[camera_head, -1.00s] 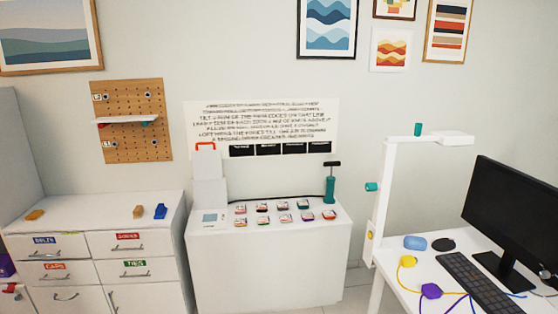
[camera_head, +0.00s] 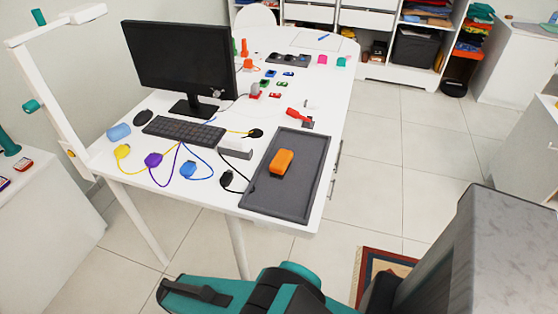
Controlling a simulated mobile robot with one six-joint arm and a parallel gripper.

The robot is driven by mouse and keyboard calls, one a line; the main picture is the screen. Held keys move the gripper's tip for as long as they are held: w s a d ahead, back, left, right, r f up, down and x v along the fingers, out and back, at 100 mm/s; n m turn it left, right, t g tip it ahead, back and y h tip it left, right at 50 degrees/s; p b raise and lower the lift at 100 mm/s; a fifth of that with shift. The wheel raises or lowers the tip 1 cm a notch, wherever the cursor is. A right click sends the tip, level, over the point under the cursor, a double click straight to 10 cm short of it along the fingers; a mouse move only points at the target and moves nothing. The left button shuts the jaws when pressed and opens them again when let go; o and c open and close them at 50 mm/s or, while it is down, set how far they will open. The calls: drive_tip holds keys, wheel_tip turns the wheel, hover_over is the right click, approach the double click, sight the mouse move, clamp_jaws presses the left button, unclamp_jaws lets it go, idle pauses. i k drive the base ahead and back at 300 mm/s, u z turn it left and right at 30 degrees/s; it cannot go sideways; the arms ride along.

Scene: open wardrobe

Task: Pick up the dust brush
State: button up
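No object can be surely told as the dust brush. A small red item with a handle-like shape (camera_head: 296,114) lies on the white desk (camera_head: 225,192) behind the dark grey tray; its size hides what it is. An orange block-like object (camera_head: 281,162) lies on the dark grey tray (camera_head: 266,202) at the desk's near right corner. My teal and black arm shows at the bottom edge, low in front of the desk. What seems to be my gripper (camera_head: 195,292) is at its left end; its fingers cannot be made out.
A monitor (camera_head: 181,58), a keyboard (camera_head: 184,131) and several coloured cabled plugs crowd the desk. A white stand (camera_head: 50,92) rises at its left. Shelves (camera_head: 400,45) stand at the back. Tiled floor (camera_head: 385,165) is clear right of the desk. A rug (camera_head: 370,270) lies near my body.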

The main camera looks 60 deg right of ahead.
sight(278, 166)
drive_tip(key=z, duration=0.85)
drive_tip(key=k, duration=0.85)
drive_tip(key=z, duration=0.8)
drive_tip(key=i, duration=0.5)
